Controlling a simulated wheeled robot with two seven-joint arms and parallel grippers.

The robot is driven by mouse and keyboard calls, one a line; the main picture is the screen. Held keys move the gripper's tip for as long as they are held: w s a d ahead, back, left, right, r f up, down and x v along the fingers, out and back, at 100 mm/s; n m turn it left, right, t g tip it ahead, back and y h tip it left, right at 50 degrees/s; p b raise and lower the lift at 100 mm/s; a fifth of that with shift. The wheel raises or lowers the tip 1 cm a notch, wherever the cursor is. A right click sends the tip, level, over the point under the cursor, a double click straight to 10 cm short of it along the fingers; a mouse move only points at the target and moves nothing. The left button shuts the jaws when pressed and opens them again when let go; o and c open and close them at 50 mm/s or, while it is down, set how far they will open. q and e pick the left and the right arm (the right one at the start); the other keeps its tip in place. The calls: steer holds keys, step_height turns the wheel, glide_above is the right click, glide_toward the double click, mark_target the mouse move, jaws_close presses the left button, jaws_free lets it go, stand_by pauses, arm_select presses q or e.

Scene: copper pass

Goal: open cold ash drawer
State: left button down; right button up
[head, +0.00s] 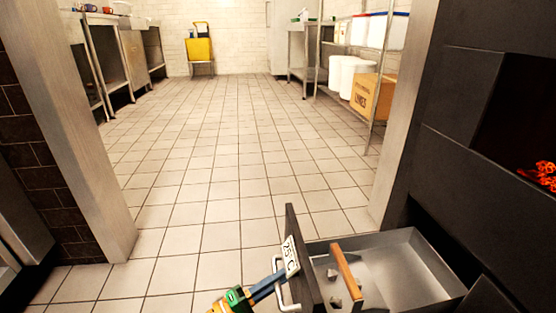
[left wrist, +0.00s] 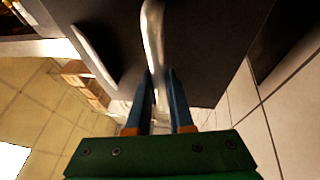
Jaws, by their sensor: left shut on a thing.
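The cold ash drawer (head: 400,258) stands pulled out from the dark oven front at the lower right, its grey metal inside showing. Its dark front panel (head: 298,232) carries a white label (head: 290,256) reading what looks like 25°C. A pale metal bar handle (head: 284,296) is on that panel; it also shows in the left wrist view (left wrist: 153,35). My left gripper (head: 278,280), with blue fingers and a green body, is shut on the handle; its fingers also show in the left wrist view (left wrist: 160,75). My right gripper is not in view.
A wooden-handled object (head: 346,272) and a few grey lumps (head: 334,275) are in the drawer. Red embers (head: 541,175) glow in the opening above right. A doorway post (head: 70,130) stands left. The tiled floor (head: 220,160) beyond is clear.

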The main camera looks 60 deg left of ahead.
arm_select(q)
steer(key=c, duration=0.8)
jaws_free()
steer(key=shift+d, duration=0.1)
steer(key=s+f, duration=0.1)
steer(key=s, duration=0.6)
steer(key=shift+f, duration=0.15)
